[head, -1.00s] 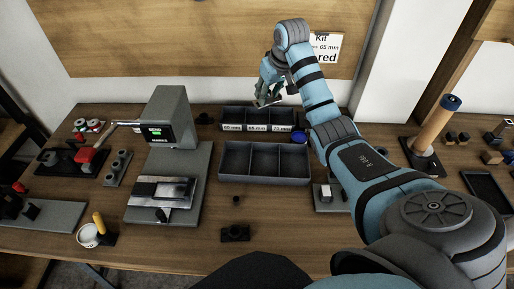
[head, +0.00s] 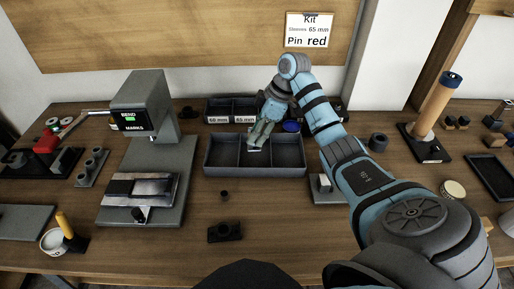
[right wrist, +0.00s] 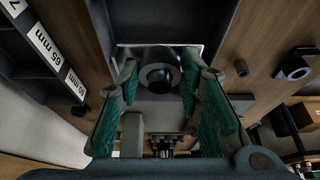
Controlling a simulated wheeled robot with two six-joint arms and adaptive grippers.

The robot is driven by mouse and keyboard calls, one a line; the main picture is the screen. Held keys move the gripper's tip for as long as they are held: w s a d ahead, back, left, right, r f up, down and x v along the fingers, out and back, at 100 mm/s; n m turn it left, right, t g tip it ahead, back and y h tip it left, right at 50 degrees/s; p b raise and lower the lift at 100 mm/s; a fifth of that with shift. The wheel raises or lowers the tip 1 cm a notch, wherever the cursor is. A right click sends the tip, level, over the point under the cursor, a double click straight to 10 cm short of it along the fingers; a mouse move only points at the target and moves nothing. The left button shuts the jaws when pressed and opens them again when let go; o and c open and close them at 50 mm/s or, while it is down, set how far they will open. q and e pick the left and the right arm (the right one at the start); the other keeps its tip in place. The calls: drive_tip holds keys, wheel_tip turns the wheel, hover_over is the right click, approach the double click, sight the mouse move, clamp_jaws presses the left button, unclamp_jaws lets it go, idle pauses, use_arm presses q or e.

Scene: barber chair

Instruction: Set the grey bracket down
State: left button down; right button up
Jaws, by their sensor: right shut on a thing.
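My right gripper (head: 258,142) is over the middle compartment of the front dark tray (head: 222,170). It is shut on the grey bracket (head: 254,149), which shows only as a small pale piece at the fingertips. In the right wrist view the bracket (right wrist: 190,56) is a shiny flat plate with a round dark-bored boss, between the green finger pads. I cannot tell whether the bracket touches the tray floor. My left gripper is not in view.
Labelled bins (head: 219,120) stand behind the tray, with a blue round object (head: 291,126) beside my arm. A bending press (head: 140,105) is at left. A small dark block (head: 225,232) lies in front. The tray's left and right compartments look empty.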

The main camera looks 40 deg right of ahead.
wheel_tip(320, 180, down, 6)
drive_tip(key=shift+s+r+b, duration=0.1)
drive_tip(key=shift+b, duration=0.35)
drive_tip(key=shift+f, duration=0.45)
drive_tip(key=o, duration=1.3)
drive_tip(key=shift+c, duration=0.2)
drive_tip(key=p+v, duration=0.2)
drive_tip(key=v, duration=1)
